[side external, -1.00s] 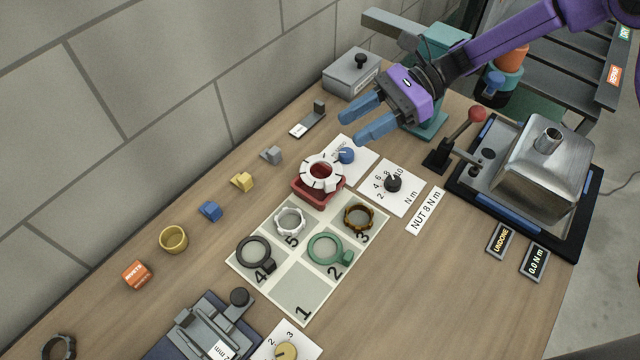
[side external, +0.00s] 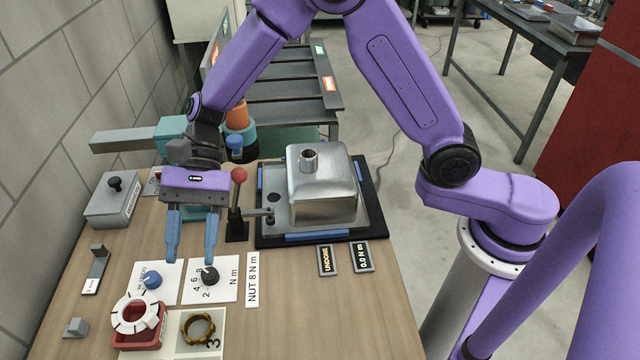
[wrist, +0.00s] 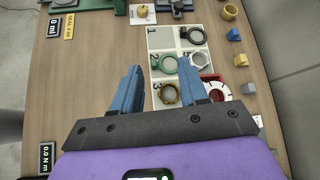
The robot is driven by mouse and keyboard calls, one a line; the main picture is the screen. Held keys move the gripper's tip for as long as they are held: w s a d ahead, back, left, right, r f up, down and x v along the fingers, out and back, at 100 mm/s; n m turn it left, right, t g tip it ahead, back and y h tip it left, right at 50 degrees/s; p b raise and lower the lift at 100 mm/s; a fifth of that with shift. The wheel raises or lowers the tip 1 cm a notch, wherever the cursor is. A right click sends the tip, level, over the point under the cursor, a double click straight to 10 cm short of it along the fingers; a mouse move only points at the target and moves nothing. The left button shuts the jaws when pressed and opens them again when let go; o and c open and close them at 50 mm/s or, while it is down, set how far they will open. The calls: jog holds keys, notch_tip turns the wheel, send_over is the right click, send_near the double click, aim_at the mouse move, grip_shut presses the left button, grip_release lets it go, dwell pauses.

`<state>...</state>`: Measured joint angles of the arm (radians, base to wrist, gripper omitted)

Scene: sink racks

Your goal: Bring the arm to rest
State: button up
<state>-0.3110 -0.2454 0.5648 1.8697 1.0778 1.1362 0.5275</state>
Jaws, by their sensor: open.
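My gripper (side external: 190,258) has two blue fingers spread apart with nothing between them. In the side external view it hangs over the wooden table (side external: 330,310), fingers toward the front, near the dial card with the black knob (side external: 210,275) and the card with the blue knob (side external: 152,279). I cannot tell its exact height above them. In the wrist view the open fingers (wrist: 157,92) frame part of the numbered mat (wrist: 161,38), which carries several rings. The purple arm reaches in from its column at the right.
A metal sink (side external: 322,190) sits on a black-edged tray right of my gripper, with a red-ball lever (side external: 239,174) between them. A white notched ring (side external: 135,313) lies on a red holder. A grey box (side external: 113,200) stands at left. The table's front right is clear.

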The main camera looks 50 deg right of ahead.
jog(key=s+d+r+n+t+h, duration=0.1)
jog(key=s+d+n+t+h, duration=0.1)
jog(key=s+d+n, duration=0.4)
jog(key=s+d+n+t+h, duration=0.2)
jog(key=s+d+n, duration=0.4)
jog(key=d, duration=0.9)
jog(key=s+d+r+n+t+h, duration=0.1)
jog(key=s+d+n+t+h, duration=0.1)
jog(key=s+d+n+h, duration=0.2)
jog(key=s+d+n, duration=0.2)
jog(key=d+n, duration=0.2)
jog(key=d, duration=0.2)
jog(key=shift+s+d+r, duration=0.2)
jog(key=shift+s+r, duration=0.1)
jog(key=shift+s, duration=0.1)
jog(key=shift+o, duration=0.5)
